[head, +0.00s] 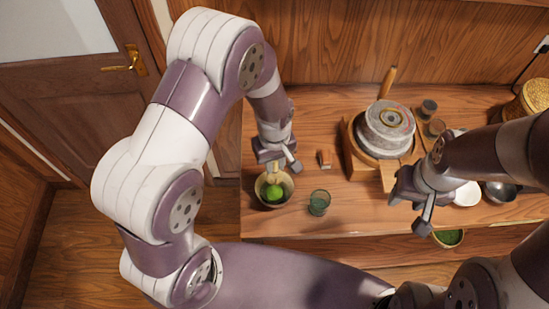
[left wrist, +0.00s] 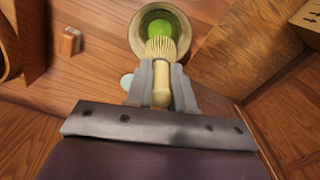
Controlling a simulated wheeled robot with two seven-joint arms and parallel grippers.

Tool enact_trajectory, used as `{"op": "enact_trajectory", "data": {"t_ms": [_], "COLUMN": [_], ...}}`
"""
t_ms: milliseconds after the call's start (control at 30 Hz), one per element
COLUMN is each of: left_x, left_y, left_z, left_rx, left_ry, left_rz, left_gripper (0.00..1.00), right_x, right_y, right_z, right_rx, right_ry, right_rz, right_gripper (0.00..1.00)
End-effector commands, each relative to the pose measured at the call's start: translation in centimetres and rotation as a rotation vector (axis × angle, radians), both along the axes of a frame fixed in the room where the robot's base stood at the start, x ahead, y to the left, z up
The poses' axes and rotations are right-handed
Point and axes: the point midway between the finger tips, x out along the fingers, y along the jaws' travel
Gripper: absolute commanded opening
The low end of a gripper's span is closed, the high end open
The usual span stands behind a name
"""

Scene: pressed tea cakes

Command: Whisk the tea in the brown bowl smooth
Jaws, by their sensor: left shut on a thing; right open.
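The brown bowl (head: 262,196) stands near the left end of the counter with bright green tea in it. It also shows in the left wrist view (left wrist: 138,24). My left gripper (head: 276,163) is shut on the pale bamboo whisk (left wrist: 161,48). In the left wrist view the whisk's tines reach over the near rim of the bowl; I cannot tell whether they touch the tea. My left gripper hides much of the whisk in the head view. My right gripper (head: 408,213) is open and empty over the counter's front right part.
A green-tinted glass (head: 319,203) stands just right of the bowl. A small wooden block (head: 324,159) lies behind it. A stone mill (head: 385,127) stands at centre right. A white bowl (head: 467,194) and a dark metal bowl (head: 501,190) sit at the right.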

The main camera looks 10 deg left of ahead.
Motion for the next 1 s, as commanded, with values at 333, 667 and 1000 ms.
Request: {"op": "enact_trajectory", "data": {"t_ms": [333, 667, 1000], "left_x": [0.0, 0.0, 0.1], "left_y": [0.0, 0.0, 0.0], "left_z": [-4.2, -7.8, -9.7], "left_rx": [0.000, 0.000, 0.000], "left_ry": [0.000, 0.001, 0.000], "left_rz": [0.000, -0.001, -0.001], "left_gripper": [0.00, 0.00, 0.00], "right_x": [0.0, 0.0, 0.0], "right_y": [0.0, 0.0, 0.0], "right_z": [-3.8, -6.1, -7.2], "right_rx": [0.000, 0.000, 0.000], "right_ry": [0.000, 0.000, 0.000], "right_rz": [0.000, 0.000, 0.000], "right_gripper": [0.43, 0.43, 0.43]}}
